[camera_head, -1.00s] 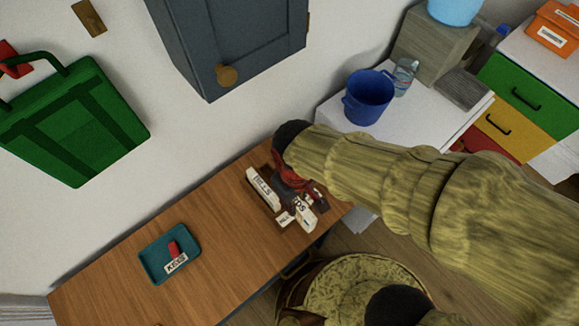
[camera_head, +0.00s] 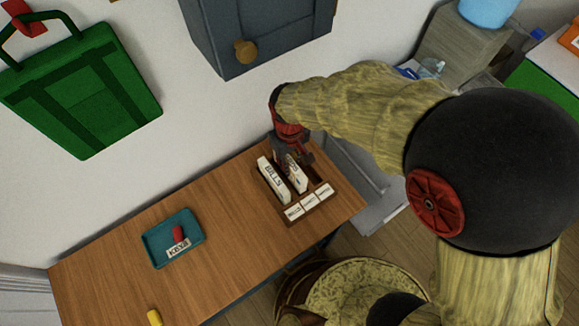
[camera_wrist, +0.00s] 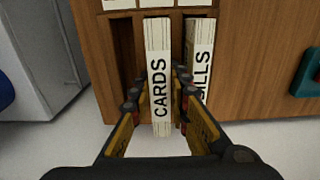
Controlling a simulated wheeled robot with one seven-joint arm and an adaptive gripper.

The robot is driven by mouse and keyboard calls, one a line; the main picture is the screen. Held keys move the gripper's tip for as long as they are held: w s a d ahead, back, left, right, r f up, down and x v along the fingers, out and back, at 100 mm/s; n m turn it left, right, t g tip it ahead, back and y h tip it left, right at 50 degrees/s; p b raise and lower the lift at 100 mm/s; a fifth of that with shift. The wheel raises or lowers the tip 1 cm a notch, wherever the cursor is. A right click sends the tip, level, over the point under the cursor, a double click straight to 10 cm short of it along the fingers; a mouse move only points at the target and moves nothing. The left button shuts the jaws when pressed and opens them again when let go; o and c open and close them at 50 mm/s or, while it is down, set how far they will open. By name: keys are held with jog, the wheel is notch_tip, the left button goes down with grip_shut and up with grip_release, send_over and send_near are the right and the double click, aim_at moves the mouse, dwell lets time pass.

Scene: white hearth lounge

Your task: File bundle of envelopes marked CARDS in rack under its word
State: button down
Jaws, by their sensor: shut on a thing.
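My gripper (camera_wrist: 157,102) is shut on the white bundle of envelopes marked CARDS (camera_wrist: 159,75), which stands upright between the fingers. In the head view my gripper (camera_head: 291,153) holds the CARDS bundle (camera_head: 298,180) at the middle of the brown rack (camera_wrist: 106,62). The bundle lines up with the middle slot and seems at least partly in it; its lower end is hidden. The bundle marked BILLS (camera_head: 272,180) stands in the slot beside it, left in the head view. The front label strip (camera_head: 309,202) has three white labels; the middle word is too small to read.
The rack stands near the right end of the wooden table (camera_head: 215,273). A teal tray (camera_head: 155,252) with a red item and a KEYS tag lies to the left. The grey wall cabinet (camera_head: 262,35) hangs above and behind. The rack's third slot (camera_wrist: 124,55) looks empty.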

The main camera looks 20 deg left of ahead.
jog(key=shift+w+f+b, duration=0.1)
jog(key=shift+f+b, duration=0.2)
jog(key=shift+f, duration=1.35)
jog(key=shift+f, duration=0.15)
jog(key=c, duration=2)
grip_release()
notch_tip(320, 180, up, 12)
jog(key=p, duration=0.2)
jog(key=shift+p, duration=0.35)
